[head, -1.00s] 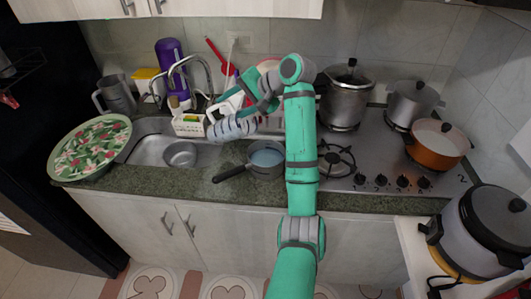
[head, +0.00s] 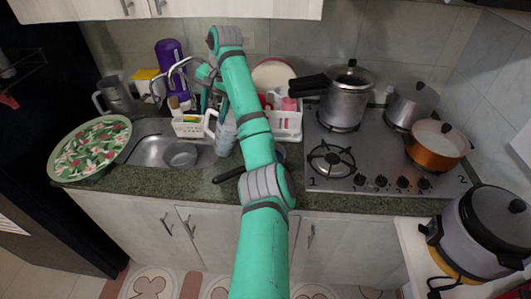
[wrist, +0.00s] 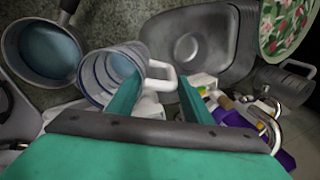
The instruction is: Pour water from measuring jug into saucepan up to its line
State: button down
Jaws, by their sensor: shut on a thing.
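The clear measuring jug with a white handle (head: 226,138) stands roughly upright between the sink and the saucepan. In the wrist view I look into the jug (wrist: 97,76), whose walls show rings; I cannot tell how much water is inside. My gripper (wrist: 160,95) is shut on its white handle.
A sink with a metal bowl (head: 180,154) is left of the jug. A white basket (head: 188,126) and a dish rack (head: 290,128) stand behind. The stove (head: 375,165) with several pots is at right. A floral tray (head: 92,148) lies far left.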

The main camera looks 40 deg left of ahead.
jog(key=shift+s+a+f+h+b, duration=0.1)
jog(key=shift+a+f+h+b, duration=0.1)
jog(key=shift+a+h, duration=0.3)
jog(key=shift+s+a+f+h+b, duration=0.1)
jog(key=shift+a+f+h, duration=0.1)
jog(key=shift+a+h, duration=0.25)
jog(key=shift+s+a+f+t+h+b, duration=0.15)
jog(key=shift+a+f+t+h+b, duration=0.3)
jog(key=shift+a+f+h, duration=0.35)
jog(key=shift+r, duration=0.1)
